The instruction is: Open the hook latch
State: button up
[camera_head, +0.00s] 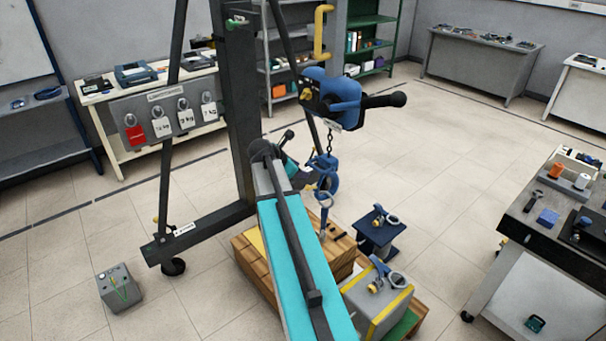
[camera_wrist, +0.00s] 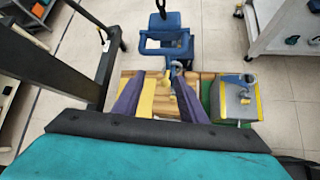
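The blue hook (camera_head: 325,184) hangs on a chain under a blue hoist (camera_head: 331,94) in the head view. Its latch is too small to make out as open or shut. In the wrist view, a blue framed part (camera_wrist: 166,42) lies ahead of my fingers, with a blue-grey curved part (camera_wrist: 177,68) at its near side. My gripper (camera_wrist: 158,88) shows two dark purple fingers spread apart, with nothing held between them. The curved part appears just beyond the fingertips; I cannot tell whether they touch. In the head view my teal arm reaches toward the hook and the fingers are not clear.
A dark gantry post (camera_head: 237,100) stands left of the hook. Below are wooden crates (camera_head: 258,279) and a grey box with yellow edges (camera_head: 372,305). A dark blue stand (camera_head: 377,238) holds a shackle. A bench (camera_head: 548,232) stands at right. The floor behind the hoist is clear.

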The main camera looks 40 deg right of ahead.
jog(key=b+v, duration=0.1)
jog(key=v, duration=0.5)
jog(key=shift+a, duration=0.25)
dwell(0.4)
